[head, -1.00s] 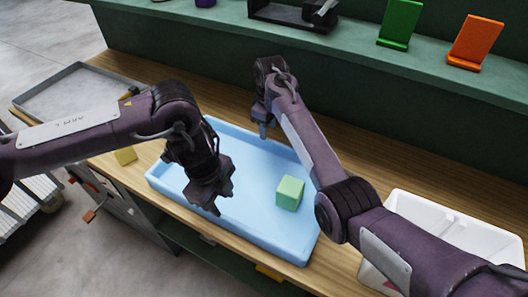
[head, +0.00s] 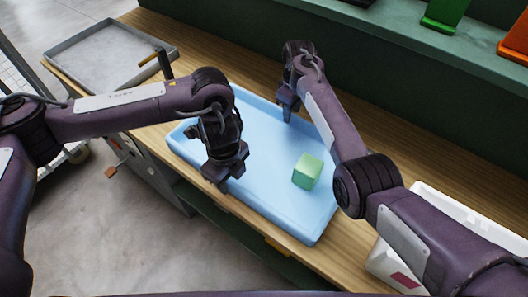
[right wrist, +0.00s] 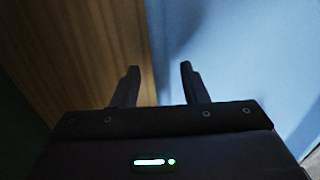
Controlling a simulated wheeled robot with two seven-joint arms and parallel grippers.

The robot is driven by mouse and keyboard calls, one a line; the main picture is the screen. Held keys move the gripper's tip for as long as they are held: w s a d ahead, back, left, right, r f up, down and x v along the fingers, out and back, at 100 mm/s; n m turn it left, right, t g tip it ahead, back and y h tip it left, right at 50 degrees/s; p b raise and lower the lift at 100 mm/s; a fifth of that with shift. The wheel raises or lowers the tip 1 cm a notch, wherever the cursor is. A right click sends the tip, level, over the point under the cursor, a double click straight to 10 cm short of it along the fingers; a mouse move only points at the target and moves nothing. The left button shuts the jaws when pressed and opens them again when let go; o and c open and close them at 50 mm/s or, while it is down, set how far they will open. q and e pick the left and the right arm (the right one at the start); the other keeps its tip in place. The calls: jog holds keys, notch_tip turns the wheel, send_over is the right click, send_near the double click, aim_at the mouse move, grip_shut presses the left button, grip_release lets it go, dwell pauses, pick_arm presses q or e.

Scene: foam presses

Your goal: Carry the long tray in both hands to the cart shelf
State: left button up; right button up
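The long light-blue tray (head: 265,190) lies on the wooden bench with a green cube (head: 307,171) in its right half. My left gripper (head: 222,183) is at the tray's near rim, pointing down; its finger gap is not clear. My right gripper (head: 287,112) is at the far rim, partly hidden by its own arm. In the right wrist view my right gripper (right wrist: 158,85) has its fingers apart, one over wood and one over the blue tray (right wrist: 225,60). I cannot tell whether either touches the tray. A cart shelf is not clearly identifiable.
A grey metal tray (head: 105,60) sits at the bench's far left end. A white bin (head: 455,212) stands on the right. A green shelf (head: 400,22) with green and orange stands runs behind. Part of a white-slatted rack (head: 50,150) shows at left above open floor.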

pick_arm(q)
jog(key=shift+f, duration=1.25)
pick_arm(e)
jog(key=shift+f, duration=1.25)
pick_arm(q)
grip_shut()
pick_arm(e)
grip_shut()
